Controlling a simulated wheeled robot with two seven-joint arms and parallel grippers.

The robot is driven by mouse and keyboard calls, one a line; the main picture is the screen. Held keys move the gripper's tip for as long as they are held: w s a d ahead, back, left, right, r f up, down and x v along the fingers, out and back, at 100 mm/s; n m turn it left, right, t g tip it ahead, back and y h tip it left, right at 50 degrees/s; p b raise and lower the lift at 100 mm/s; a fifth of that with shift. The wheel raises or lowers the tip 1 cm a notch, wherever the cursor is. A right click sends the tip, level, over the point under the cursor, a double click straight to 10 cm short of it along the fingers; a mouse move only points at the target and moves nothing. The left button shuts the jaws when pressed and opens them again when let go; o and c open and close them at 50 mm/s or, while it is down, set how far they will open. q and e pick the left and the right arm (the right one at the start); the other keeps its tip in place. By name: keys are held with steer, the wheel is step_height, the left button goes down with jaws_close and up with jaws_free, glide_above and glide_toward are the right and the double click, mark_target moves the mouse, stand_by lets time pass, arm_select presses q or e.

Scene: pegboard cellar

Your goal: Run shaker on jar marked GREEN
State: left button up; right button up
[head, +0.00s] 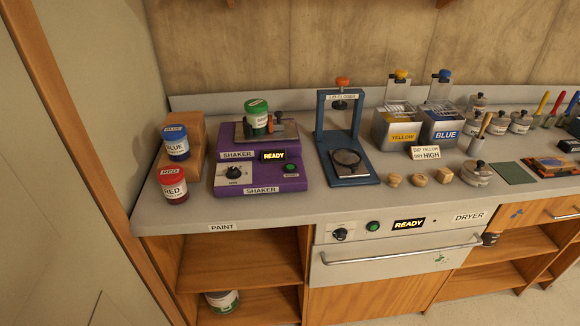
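The purple shaker (262,188) stands on the counter at the left. Its display (273,156) reads READY. A dark dial (235,173) and a green button (291,168) are on its front. A jar with a green lid and green band (257,120) sits upright on the shaker's top platform, beside a clamp (278,122). The writing on this jar is too small to read. Neither of my grippers is in view.
Jars marked BLUE (176,144) and RED (172,184) stand left of the shaker. The lid closer (350,172) stands right of it. Another green-and-white jar (222,301) is on the lower shelf. The dryer (390,245) below reads READY. Counter front is clear.

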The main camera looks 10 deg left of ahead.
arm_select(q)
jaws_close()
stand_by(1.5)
